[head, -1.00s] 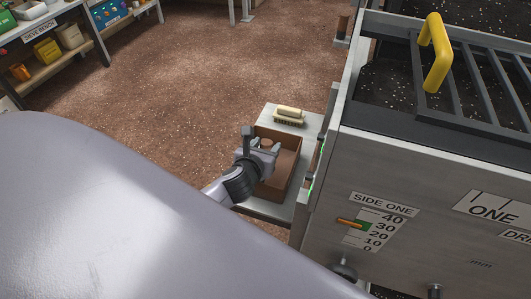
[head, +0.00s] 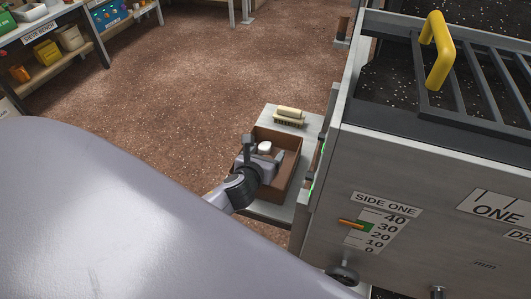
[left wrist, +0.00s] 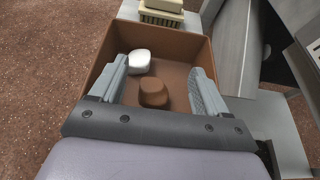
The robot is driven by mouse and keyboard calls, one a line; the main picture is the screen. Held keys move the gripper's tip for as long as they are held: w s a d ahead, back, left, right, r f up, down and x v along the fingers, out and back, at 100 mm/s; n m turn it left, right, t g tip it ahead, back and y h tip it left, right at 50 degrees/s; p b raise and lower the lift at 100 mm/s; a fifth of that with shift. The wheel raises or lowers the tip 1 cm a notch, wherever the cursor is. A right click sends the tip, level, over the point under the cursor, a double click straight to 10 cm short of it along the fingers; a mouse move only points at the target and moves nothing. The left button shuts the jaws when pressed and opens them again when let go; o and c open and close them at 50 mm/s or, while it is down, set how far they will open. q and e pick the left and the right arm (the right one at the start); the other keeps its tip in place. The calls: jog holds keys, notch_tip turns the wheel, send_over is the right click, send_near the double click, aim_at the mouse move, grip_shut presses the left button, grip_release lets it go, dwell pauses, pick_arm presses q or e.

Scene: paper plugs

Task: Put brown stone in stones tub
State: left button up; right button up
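The brown stone (left wrist: 154,92) is inside the open brown tub (left wrist: 180,48), between my left gripper's fingers but apart from both. It appears to rest on the tub floor. A white stone (left wrist: 139,61) lies behind it, near the left finger; it also shows in the head view (head: 264,147). My left gripper (left wrist: 161,88) is open over the tub, with its fingers spread wide. In the head view the left gripper (head: 263,155) covers part of the tub (head: 290,140) and hides the brown stone. My right gripper is out of view.
The tub stands on a grey shelf (head: 262,210) beside a large metal machine (head: 420,215) on the right. A cream brush (head: 289,114) lies behind the tub. The brown floor to the left is clear.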

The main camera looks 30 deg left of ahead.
pick_arm(q)
jog(key=shift+r, duration=0.2)
jog(key=p+v, duration=0.2)
jog(key=v, duration=1)
jog(key=s+d+f+n+g+h, duration=0.1)
jog(key=s+d+f+n+h, duration=0.1)
jog(key=n, duration=1.3)
jog(key=s+d+f+n+g+h, duration=0.1)
jog(key=s+d+f+n+h, duration=0.2)
jog(key=s+f+n, duration=0.4)
jog(key=s+d+n, duration=0.1)
jog(key=n, duration=0.8)
jog(key=shift+d+g, duration=0.25)
jog(key=shift+g, duration=0.05)
